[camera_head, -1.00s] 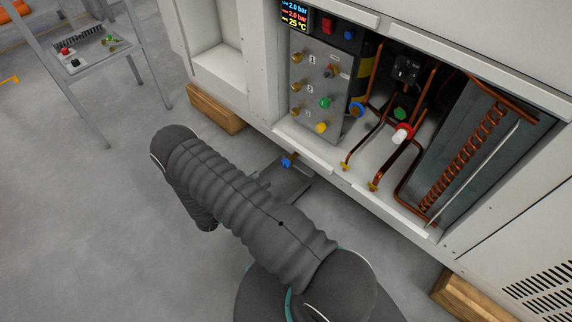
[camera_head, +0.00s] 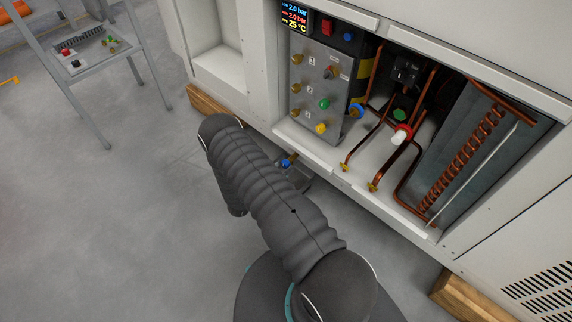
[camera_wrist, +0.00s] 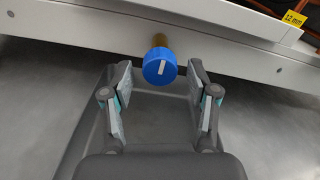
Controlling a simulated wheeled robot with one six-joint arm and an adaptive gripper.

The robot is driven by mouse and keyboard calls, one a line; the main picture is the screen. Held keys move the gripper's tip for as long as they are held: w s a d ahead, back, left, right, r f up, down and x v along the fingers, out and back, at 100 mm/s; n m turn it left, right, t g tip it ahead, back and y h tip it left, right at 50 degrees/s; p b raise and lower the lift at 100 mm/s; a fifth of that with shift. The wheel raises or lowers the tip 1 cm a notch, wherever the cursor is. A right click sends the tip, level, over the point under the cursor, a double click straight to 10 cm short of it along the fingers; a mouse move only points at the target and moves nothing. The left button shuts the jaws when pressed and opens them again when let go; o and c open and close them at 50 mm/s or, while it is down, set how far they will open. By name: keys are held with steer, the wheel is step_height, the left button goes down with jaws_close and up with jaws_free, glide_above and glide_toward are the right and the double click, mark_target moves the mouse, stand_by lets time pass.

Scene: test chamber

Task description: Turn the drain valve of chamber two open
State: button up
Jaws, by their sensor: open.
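A blue round knob (camera_wrist: 160,69) on a brass stem shows in the wrist view, below the cabinet's lower edge. Its white mark points nearly straight up in the picture. In the head view the blue knob (camera_head: 287,163) sits low under the cabinet, just past my arm. My gripper (camera_wrist: 160,76) is open, one finger on each side of the knob, with a visible gap on both sides. I cannot tell whether the fingertips reach as far as the knob's depth. No chamber number is readable by this knob.
A grey metal tray (camera_wrist: 150,125) lies under the knob. Above is the open cabinet bay with a valve panel (camera_head: 320,90), copper pipes and a red-and-white valve (camera_head: 402,134). A wooden block (camera_head: 458,300) supports the cabinet at right. A metal stand (camera_head: 90,62) is at left; floor there is clear.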

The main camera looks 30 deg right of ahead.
steer(key=shift+x, duration=1)
